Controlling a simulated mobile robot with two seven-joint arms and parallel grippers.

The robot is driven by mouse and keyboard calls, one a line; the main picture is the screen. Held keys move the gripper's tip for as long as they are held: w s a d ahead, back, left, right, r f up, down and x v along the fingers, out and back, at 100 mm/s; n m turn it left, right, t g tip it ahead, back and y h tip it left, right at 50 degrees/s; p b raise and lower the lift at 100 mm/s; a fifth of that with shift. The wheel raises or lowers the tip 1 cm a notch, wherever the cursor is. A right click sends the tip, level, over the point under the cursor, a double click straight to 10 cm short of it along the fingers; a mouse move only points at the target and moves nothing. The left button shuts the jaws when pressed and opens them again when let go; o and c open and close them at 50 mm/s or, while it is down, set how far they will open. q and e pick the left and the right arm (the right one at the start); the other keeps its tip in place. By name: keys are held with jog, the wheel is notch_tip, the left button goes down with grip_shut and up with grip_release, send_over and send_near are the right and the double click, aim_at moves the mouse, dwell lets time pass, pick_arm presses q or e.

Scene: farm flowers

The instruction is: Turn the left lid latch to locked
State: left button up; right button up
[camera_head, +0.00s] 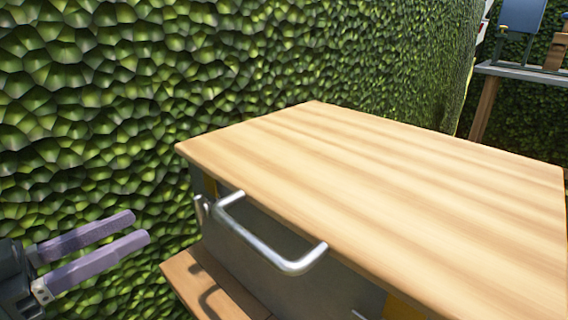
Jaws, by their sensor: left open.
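A wooden lid (380,190) tops a grey-sided box (265,245) and looks shut. A silver bar handle (275,255) sticks out from the front, below the lid's edge. A small silver latch (202,208) stands upright at the left end of the front, just left of the handle. At the bottom edge, a small pale piece (357,315) shows, too cut off to identify. My left gripper (140,227) is at the lower left, open and empty, its two purple fingers pointing right toward the latch, with a clear gap between. My right gripper is not in view.
A wooden ledge (205,285) juts out below the box front. A green leafy hedge wall (110,90) rises behind and left of the box. A table (520,72) with a blue panel (521,15) stands at the far upper right.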

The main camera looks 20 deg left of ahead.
aim_at(193, 202)
pick_arm(q)
jog(key=b+x, duration=0.2)
jog(key=x, duration=0.5)
jog(key=shift+w+d+f, duration=0.1)
jog(key=shift+d, duration=0.05)
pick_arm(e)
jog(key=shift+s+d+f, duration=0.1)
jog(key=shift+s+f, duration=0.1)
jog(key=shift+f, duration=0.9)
pick_arm(q)
jog(key=shift+w+d, duration=0.25)
jog(key=shift+w, duration=0.35)
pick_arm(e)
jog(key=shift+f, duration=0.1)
pick_arm(q)
grip_shut()
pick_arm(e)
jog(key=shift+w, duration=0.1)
